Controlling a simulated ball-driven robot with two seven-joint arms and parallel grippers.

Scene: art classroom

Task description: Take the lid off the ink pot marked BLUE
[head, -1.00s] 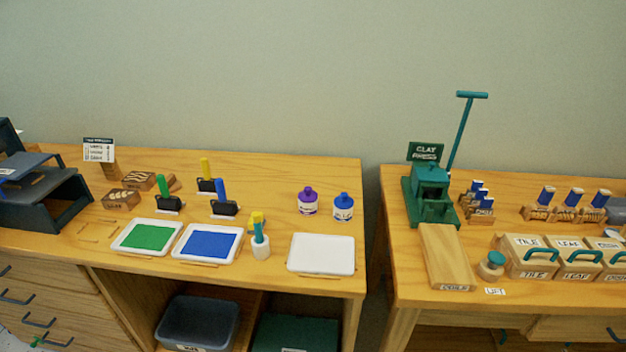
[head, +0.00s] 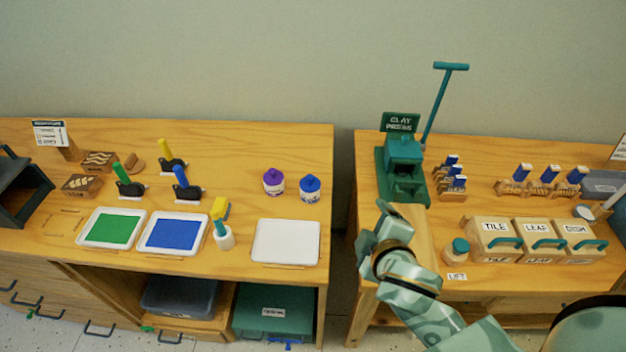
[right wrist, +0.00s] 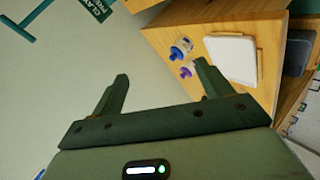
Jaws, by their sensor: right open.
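The blue ink pot (head: 309,189) stands upright near the right end of the left table, with a blue lid on a white body. Its label is too small to read surely. A purple-lidded pot (head: 273,182) stands just left of it. In the right wrist view the blue-lidded pot (right wrist: 180,48) and the purple one (right wrist: 187,69) lie beyond the fingers. My right gripper (head: 386,222) is over the left edge of the right table, to the right of and apart from the pots. It is open and empty in the right wrist view (right wrist: 163,90). My left gripper is not in view.
A blank white tray (head: 286,241) lies in front of the pots. Green (head: 110,229) and blue (head: 173,232) ink pads lie farther left. A gap separates the tables. The green clay press (head: 403,165) and lidded boxes (head: 497,233) stand on the right table.

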